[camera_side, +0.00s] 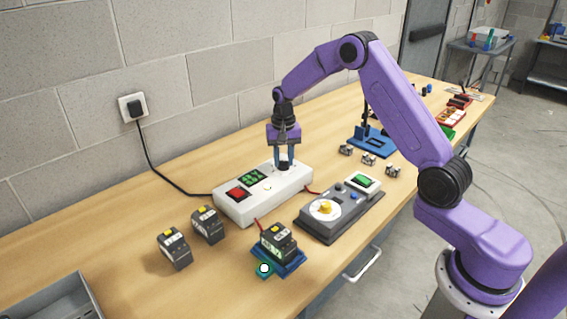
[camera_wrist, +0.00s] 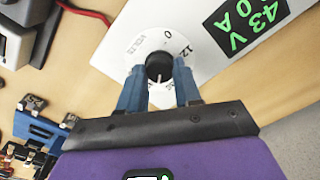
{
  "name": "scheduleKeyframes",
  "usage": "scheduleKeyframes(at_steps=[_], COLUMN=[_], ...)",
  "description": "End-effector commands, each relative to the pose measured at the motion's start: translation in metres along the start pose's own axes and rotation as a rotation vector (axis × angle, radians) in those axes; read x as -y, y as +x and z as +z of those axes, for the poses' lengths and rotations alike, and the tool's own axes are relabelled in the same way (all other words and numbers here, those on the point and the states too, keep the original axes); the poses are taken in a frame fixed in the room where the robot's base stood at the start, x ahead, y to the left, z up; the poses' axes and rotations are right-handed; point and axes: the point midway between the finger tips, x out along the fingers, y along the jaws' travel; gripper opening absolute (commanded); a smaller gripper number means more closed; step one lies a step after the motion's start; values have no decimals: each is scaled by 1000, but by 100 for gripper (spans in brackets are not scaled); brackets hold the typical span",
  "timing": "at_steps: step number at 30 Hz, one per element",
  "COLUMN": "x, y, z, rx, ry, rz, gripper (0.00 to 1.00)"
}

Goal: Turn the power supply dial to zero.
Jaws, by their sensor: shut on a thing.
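The power supply is a white box (camera_side: 262,201) on the bench, with a green-lettered display (camera_side: 251,177) and a red switch (camera_side: 236,193). Its dial is a black knob (camera_wrist: 159,65) on a round white scale (camera_wrist: 145,43). The 0 mark is at the top of the scale in the wrist view, with 12 to its right. A pale line on the knob points down, away from 0. The display (camera_wrist: 245,19) seems to read 43 V and 0 A. My gripper (camera_side: 284,160) points down, its blue fingers (camera_wrist: 159,76) shut on the knob's two sides.
A grey unit with a yellow knob (camera_side: 326,207) and green switch (camera_side: 362,181) stands to the right. A battery on a blue cradle (camera_side: 281,262) and two loose batteries (camera_side: 174,248) stand in front. A black cord (camera_side: 153,165) runs to the wall socket.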

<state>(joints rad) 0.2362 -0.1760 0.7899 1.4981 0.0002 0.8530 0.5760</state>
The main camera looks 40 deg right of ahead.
Motion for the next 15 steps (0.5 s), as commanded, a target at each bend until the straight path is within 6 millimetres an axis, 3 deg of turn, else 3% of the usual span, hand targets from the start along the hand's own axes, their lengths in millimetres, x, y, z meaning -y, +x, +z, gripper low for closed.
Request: scheduleKeyframes(at_steps=[15], x=[-1], y=[0], z=[0], rx=[2], ry=[-605], rz=[1], gripper=[16])
